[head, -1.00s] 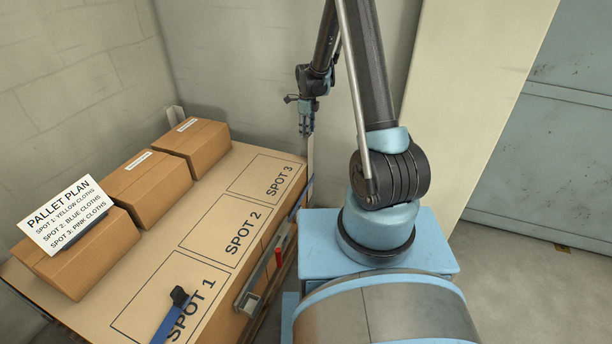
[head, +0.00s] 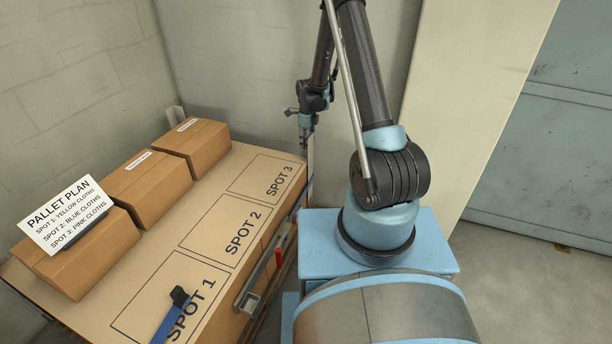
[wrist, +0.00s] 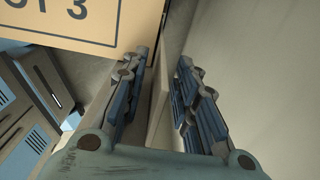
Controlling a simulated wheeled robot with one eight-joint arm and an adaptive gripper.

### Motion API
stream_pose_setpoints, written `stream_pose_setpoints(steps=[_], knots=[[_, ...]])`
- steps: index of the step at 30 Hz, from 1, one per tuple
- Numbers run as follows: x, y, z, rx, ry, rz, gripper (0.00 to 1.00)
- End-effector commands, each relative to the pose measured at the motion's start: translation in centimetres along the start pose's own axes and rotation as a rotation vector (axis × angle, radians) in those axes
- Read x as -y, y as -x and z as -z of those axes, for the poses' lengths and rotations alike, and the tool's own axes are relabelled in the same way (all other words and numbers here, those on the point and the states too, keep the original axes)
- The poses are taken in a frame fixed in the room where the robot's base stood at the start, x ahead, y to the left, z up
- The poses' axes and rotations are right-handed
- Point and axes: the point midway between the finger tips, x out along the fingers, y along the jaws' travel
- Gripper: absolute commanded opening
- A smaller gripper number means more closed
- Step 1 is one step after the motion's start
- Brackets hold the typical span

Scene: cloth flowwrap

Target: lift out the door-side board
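The door-side board (head: 310,158) is a thin pale upright panel at the far right corner of the pallet load, beside SPOT 3. In the wrist view the board (wrist: 159,108) runs edge-on between the two fingers of my gripper (wrist: 163,64). The fingers are apart, with a narrow gap showing on each side of the board. In the head view my gripper (head: 306,140) points down over the board's top. The board's lower part is hidden there.
Brown boxes (head: 193,146) line the wall side of the load, one with a pallet plan sign (head: 66,217). Another upright board (head: 176,115) stands at the back left corner.

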Motion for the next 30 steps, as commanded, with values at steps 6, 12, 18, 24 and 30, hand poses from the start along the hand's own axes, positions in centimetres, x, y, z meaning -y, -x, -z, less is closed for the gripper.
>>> stream_pose_setpoints(steps=[6,12,18,24,30], knots=[[0.0,0.0,0.0,0.000,0.000,0.000,0.00],[0.0,0.0,0.0,0.000,0.000,0.000,0.00],[0.0,0.2,0.0,0.000,0.000,0.000,0.00],[0.0,1.9,0.0,0.000,0.000,0.000,0.00],[-0.1,5.5,0.0,0.000,0.001,0.000,0.00]])
